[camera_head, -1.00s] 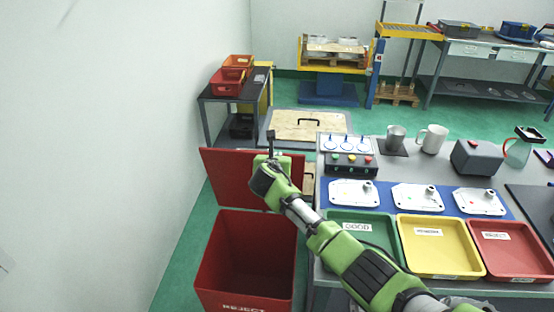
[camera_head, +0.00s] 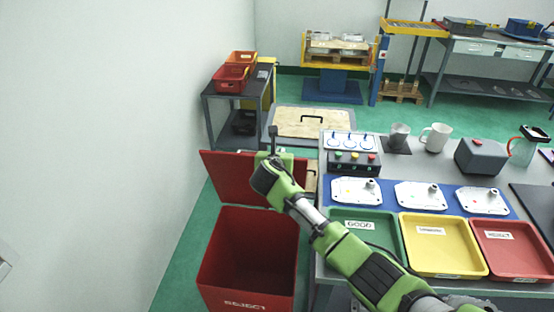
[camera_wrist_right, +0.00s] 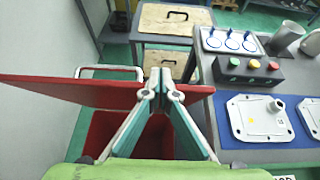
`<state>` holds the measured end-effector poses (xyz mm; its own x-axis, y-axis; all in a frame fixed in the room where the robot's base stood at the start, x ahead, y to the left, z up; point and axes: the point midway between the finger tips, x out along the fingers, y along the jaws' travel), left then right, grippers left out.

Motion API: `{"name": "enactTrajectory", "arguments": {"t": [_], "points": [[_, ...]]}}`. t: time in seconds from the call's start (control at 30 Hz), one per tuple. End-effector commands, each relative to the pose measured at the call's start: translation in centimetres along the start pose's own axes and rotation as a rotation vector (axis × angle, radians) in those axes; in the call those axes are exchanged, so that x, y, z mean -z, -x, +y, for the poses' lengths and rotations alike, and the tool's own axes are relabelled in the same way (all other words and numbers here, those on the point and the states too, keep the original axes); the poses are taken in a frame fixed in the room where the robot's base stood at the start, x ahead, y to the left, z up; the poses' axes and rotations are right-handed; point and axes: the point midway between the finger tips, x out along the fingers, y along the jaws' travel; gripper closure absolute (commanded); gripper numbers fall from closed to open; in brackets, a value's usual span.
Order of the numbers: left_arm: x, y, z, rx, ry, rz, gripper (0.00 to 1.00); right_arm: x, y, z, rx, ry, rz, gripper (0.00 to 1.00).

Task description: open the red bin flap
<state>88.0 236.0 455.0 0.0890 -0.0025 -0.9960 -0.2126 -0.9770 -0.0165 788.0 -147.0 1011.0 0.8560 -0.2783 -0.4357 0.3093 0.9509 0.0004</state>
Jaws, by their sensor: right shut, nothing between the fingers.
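The red reject bin (camera_head: 250,262) stands on the floor left of the workbench, its top open and its inside showing dark and empty. Its red flap (camera_head: 228,178) is raised at the far side of the opening, leaning up and back. The bin's dark inside (camera_wrist_right: 100,132) shows below. My left gripper is not in view.
The workbench (camera_head: 310,205) on the right carries a button box (camera_head: 351,162), white castings on a blue mat, and green (camera_head: 362,232), yellow and red trays. A wooden-topped stand (camera_head: 300,122) is behind the bin. A white wall is close on the left.

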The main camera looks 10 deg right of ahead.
Motion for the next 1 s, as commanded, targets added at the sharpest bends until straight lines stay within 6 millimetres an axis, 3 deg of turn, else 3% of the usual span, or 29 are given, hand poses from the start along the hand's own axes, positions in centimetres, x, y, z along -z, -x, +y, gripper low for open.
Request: {"name": "enactTrajectory", "arguments": {"t": [0.4, 0.6, 0.77, 0.87, 0.97, 1.0], "points": [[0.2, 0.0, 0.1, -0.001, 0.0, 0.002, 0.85, 0.0, 7.1, 0.0, -0.003, 0.001, -0.001, 1.0], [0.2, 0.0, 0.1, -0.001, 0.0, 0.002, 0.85, 0.0, 9.1, 0.0, -0.001, 0.0, 0.0, 1.0], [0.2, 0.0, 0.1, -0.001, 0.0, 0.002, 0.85, 0.1, 9.5, 0.0, 0.0, -0.001, 0.002, 1.0], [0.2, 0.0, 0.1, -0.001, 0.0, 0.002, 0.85, 1.4, 9.8, -0.3, -0.004, -0.06, 0.029, 1.0], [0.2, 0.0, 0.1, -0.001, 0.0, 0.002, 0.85, 5.1, 10.7, -1.3, -0.006, -0.239, 0.108, 1.0], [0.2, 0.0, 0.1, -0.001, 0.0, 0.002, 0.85, 7.1, 11.3, -1.9, 0.0, -0.347, 0.153, 1.0]]}}
